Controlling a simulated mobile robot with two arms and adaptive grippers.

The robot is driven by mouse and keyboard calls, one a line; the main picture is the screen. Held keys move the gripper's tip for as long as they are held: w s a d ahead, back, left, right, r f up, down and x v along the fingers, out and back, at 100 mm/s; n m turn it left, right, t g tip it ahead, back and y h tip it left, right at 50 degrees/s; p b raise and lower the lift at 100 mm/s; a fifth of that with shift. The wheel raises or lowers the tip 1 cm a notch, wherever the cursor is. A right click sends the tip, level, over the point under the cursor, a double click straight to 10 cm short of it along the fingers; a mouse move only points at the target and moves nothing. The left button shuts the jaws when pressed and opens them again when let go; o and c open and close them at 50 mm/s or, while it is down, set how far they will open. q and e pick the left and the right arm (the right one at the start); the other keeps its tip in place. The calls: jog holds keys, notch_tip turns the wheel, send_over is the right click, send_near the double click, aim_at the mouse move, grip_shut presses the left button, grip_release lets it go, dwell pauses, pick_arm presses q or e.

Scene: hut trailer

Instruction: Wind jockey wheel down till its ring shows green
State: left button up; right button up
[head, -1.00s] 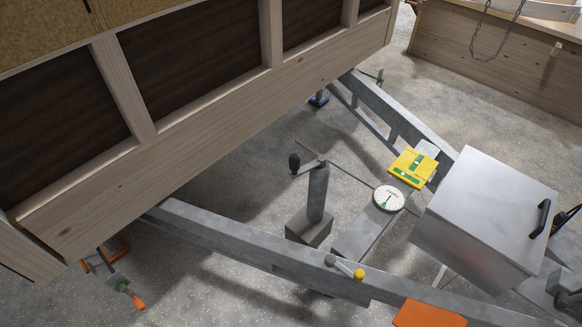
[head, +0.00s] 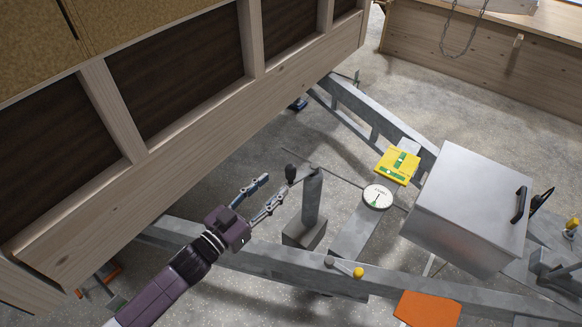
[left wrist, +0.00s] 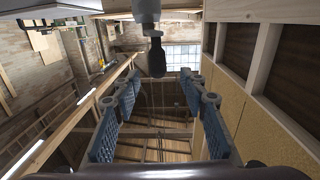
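The jockey wheel's grey post (head: 313,200) stands in a block-shaped base between the drawbar beams. A crank arm at its top carries a black knob (head: 291,173), which points up. My left gripper (head: 274,187) is open, its fingers just left of the knob and apart from it. In the left wrist view the knob (left wrist: 156,60) hangs ahead between the open blue-padded fingers, near the top. A round white dial (head: 378,197) with a dark pointer and a small green mark lies right of the post. I cannot make out a coloured ring on the post. My right gripper is out of view.
A yellow level plate (head: 397,165) with green strips lies on the far beam. A metal box (head: 468,205) sits at the right. A yellow-knobbed lever (head: 358,272) and an orange plate (head: 428,309) are on the near beam. The wooden hut wall (head: 180,125) overhangs the left.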

aim_at(287, 174)
pick_arm(q)
jog(key=shift+w+d+r, duration=0.1)
jog(key=shift+d+r, duration=0.25)
jog(key=p+x, duration=0.1)
jog(key=x, duration=0.6)
jog(key=shift+w+d+f+p, duration=0.1)
jog(key=shift+w+d+p, duration=0.05)
jog(key=shift+p, duration=0.2)
grip_shut()
